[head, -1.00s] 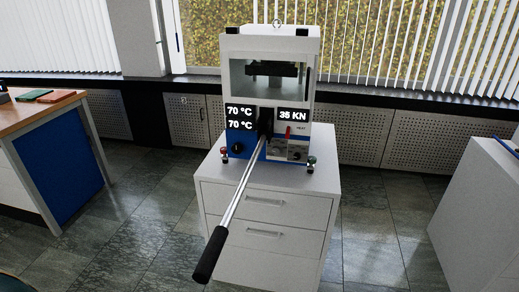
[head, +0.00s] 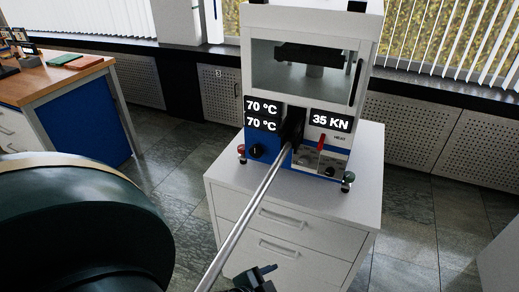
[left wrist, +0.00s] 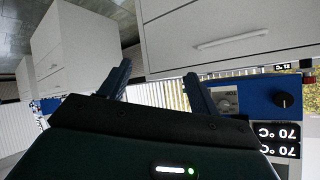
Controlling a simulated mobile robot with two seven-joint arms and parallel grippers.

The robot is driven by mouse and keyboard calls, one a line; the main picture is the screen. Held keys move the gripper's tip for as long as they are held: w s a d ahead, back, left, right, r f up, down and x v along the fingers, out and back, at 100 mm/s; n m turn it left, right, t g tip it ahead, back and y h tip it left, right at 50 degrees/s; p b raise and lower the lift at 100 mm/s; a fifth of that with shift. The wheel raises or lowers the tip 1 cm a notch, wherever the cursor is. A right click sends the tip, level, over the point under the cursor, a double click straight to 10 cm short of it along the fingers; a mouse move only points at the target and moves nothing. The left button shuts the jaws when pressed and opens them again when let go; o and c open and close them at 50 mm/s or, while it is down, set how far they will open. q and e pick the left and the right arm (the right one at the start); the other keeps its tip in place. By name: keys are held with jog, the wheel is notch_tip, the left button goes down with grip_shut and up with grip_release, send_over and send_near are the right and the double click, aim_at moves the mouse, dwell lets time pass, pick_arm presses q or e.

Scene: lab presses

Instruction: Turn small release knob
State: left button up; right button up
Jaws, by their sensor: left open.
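The white-and-blue press (head: 312,25) stands on a white drawer cabinet. Its front has a black knob (head: 256,151) at the left and a small dark knob (head: 330,171) at the lower right. A red-topped knob (head: 241,149) and a green-topped knob (head: 348,177) sit at its lower corners. I cannot tell which is the release knob. My left gripper (head: 255,280) is partly in view at the bottom edge, in front of the cabinet. In the left wrist view the left gripper (left wrist: 157,80) is open and empty, with the press's black knob (left wrist: 283,100) to its right.
A long metal lever (head: 250,205) sticks out from the press toward me, close to my left gripper. The drawer cabinet (head: 230,200) is below the press. A wooden-topped desk (head: 50,85) stands at the left. Floor is clear between them.

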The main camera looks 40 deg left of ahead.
pick_arm(q)
jog(key=w+a+r+m+t+y+b, duration=0.1)
jog(key=w+a+m+t+y+b, duration=0.1)
jog(key=w+a+m, duration=0.35)
jog(key=w+a+r+m+t+y+b, duration=0.1)
jog(key=w+a+r+m+y+b, duration=0.1)
jog(key=a+m, duration=0.6)
jog(key=m+t+y+b, duration=0.2)
jog(key=m+t+y, duration=0.1)
jog(key=m, duration=0.7)
send_near(255, 152)
jog(key=x, duration=0.8)
jog(key=shift+w+a, duration=0.1)
pick_arm(e)
jog(key=shift+w+a+f+t+y, duration=0.1)
jog(key=shift+a+f+t+y, duration=0.2)
jog(key=shift+f, duration=0.15)
jog(key=shift+w+a+f+t+y, duration=0.1)
jog(key=shift+a+f+t+y, duration=0.1)
jog(key=shift+f+y, duration=0.15)
pick_arm(q)
jog(key=shift+c, duration=0.3)
jog(key=shift+c, duration=0.8)
jog(key=c, duration=0.8)
